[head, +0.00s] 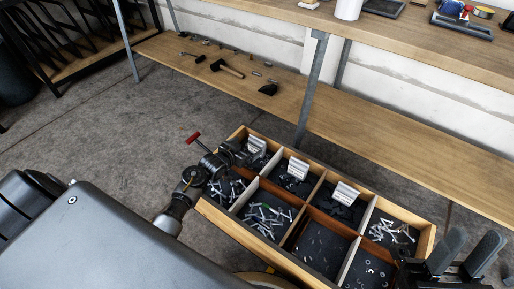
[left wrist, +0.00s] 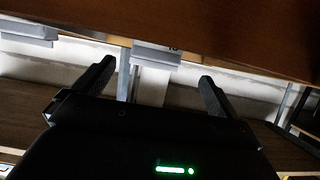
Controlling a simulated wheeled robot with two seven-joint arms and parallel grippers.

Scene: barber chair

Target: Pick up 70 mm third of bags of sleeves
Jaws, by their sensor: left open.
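Three white-topped bags stand in the back row of a divided wooden tray: a left one (head: 257,145), a middle one (head: 298,168) and a right one (head: 347,194). Their lower parts are dark or hidden; I cannot read their sizes. My left gripper (head: 240,153) is at the tray's left end, beside the left bag. In the left wrist view its fingers (left wrist: 155,88) are open, with a pale bag top (left wrist: 157,55) beyond the space between them. Another pale top (left wrist: 28,30) shows at upper left. My right gripper (head: 468,250) is open and empty at the tray's right end.
The wooden tray (head: 222,222) has compartments with screws, bolts and small rings. A workbench (head: 420,45) stands behind, with a lower shelf (head: 375,128) holding a hammer (head: 228,69) and other tools. Its grey leg (head: 312,85) rises just behind the tray.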

